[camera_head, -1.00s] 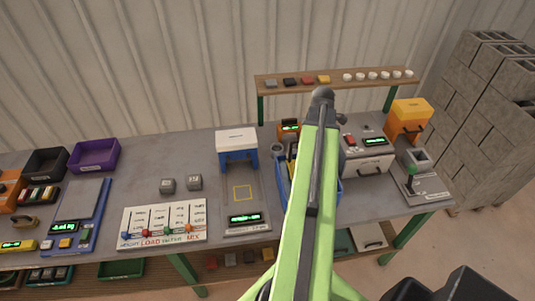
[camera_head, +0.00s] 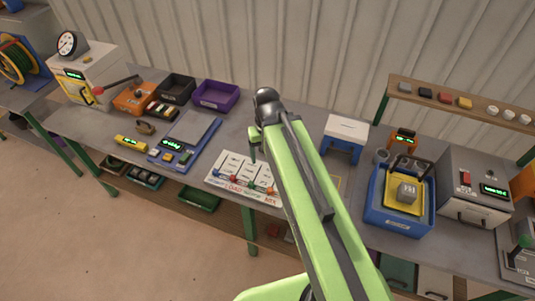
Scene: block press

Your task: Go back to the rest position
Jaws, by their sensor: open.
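My green arm (camera_head: 315,200) rises from the bottom of the picture and ends at a dark joint (camera_head: 267,97) above the bench. A short green part (camera_head: 254,139) shows just left of it. My gripper cannot be made out; it is hidden behind the arm or out of the picture. The arm covers part of the bench behind the white board with coloured knobs (camera_head: 240,160). A grey block (camera_head: 407,192) sits on a yellow plate inside the blue tray (camera_head: 396,222), right of the arm and apart from it.
The long bench holds a blue scale (camera_head: 172,152), a purple bin (camera_head: 215,98), a black bin (camera_head: 176,88), a white-topped blue stand (camera_head: 346,128) and a grey machine (camera_head: 474,188). A shelf (camera_head: 440,99) stands at the right. The floor (camera_head: 90,235) in front is clear.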

